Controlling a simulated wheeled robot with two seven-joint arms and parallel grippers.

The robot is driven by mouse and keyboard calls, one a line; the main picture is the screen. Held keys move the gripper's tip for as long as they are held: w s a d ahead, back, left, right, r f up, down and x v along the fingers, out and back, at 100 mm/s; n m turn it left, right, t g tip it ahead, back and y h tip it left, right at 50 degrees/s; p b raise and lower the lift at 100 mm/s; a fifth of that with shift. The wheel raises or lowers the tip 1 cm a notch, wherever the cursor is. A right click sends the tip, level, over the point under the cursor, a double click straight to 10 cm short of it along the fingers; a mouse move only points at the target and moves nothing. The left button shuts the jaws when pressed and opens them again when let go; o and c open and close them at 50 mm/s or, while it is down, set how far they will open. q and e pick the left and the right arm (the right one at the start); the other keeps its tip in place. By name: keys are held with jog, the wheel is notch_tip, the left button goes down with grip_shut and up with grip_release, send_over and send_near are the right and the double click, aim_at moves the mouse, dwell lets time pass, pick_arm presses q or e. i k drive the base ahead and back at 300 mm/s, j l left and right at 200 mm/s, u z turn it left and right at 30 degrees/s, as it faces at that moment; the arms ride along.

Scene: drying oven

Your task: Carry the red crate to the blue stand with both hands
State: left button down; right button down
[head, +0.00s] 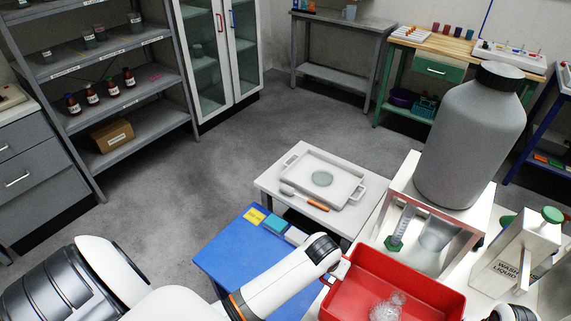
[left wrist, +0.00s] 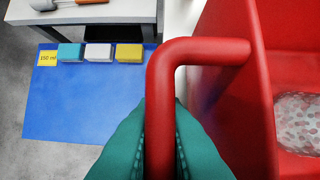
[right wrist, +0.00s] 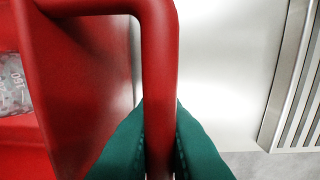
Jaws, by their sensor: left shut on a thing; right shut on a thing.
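The red crate (head: 440,302) is at the bottom right of the head view, with a clear glass vessel (head: 386,308) inside it. The blue stand (head: 232,262) is left of the crate; its top also shows in the left wrist view (left wrist: 70,120). My left gripper (left wrist: 160,135) is shut on the crate's left handle (left wrist: 205,52). My right gripper (right wrist: 160,135) is shut on the other handle (right wrist: 158,50). I cannot tell whether the crate touches the surface below. The crate's lower front is cut off in the head view.
Yellow, teal and white blocks lie along the blue stand's far edge. Behind it stands a white table with a tray (head: 345,205). A large grey bottle (head: 470,135) on a white frame stands behind the crate, and a white washing-liquid container (head: 512,255) at its right.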

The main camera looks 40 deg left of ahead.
aim_at(256, 268)
jog(key=j, duration=2.5)
jog(key=z, duration=0.05)
